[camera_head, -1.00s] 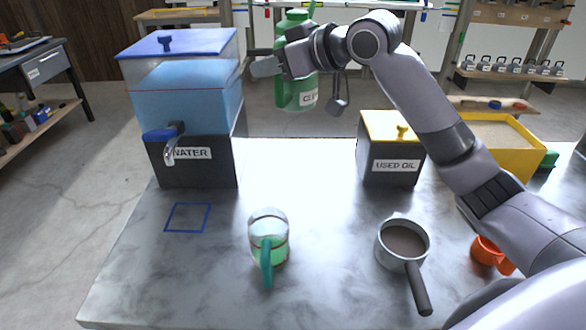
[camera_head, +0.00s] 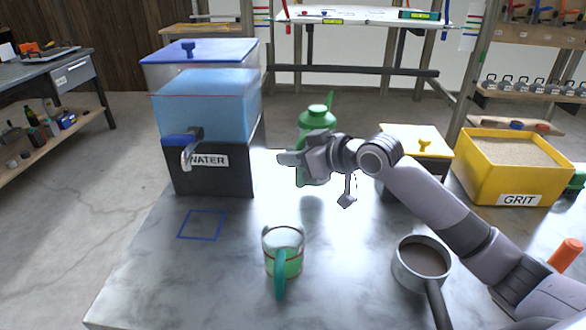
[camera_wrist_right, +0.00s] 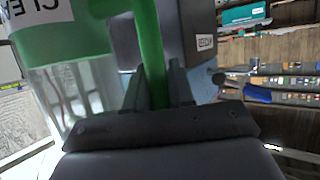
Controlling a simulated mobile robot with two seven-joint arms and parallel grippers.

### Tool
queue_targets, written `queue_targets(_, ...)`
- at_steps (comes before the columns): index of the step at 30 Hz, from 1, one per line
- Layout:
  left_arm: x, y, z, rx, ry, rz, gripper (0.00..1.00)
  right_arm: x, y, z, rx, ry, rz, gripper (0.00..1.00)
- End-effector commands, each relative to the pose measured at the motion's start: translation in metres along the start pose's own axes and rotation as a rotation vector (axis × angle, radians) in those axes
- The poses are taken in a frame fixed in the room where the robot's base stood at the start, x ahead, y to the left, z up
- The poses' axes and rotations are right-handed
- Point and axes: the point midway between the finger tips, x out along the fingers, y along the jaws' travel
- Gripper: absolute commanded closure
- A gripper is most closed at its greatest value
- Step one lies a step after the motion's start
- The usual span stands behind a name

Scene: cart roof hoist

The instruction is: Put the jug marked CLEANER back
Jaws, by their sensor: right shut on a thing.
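The green jug (camera_head: 317,119) is upright at the back of the worktop, between the water tank and the used-oil box. My right gripper (camera_head: 296,158) is in front of it and hides its middle and label. In the right wrist view the jug (camera_wrist_right: 60,45) shows part of a label with the letters "CLEA", cut off by the frame. There my right gripper (camera_wrist_right: 155,88) is shut around the jug's green handle (camera_wrist_right: 148,45). Whether the jug's base touches the worktop cannot be told. My left gripper is out of view.
The water tank (camera_head: 212,168) stands left. A blue square outline (camera_head: 201,225) marks the worktop (camera_head: 170,285). A measuring cup with green liquid (camera_head: 283,252) and a brown-filled pan (camera_head: 420,257) stand in front. The used-oil box (camera_head: 428,167) and yellow grit bin (camera_head: 510,180) are right.

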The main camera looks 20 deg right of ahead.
Motion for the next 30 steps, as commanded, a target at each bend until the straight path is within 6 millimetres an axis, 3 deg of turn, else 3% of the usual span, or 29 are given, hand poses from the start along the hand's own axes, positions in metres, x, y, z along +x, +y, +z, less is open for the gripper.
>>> queue_targets(6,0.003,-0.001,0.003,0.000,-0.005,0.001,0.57,0.011,0.000,0.027,-0.001,0.003,0.001,1.00)
queue_targets(17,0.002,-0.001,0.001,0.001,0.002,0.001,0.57,0.012,0.000,0.029,-0.002,0.004,0.001,1.00)
queue_targets(18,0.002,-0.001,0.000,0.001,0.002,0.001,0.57,0.013,0.000,0.031,0.001,-0.001,0.000,0.67)
queue_targets(20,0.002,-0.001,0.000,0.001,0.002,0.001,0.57,0.013,0.000,0.031,0.001,-0.002,0.000,0.51)
queue_targets(30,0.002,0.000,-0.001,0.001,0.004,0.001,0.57,0.012,0.000,0.030,0.001,-0.001,0.000,0.51)
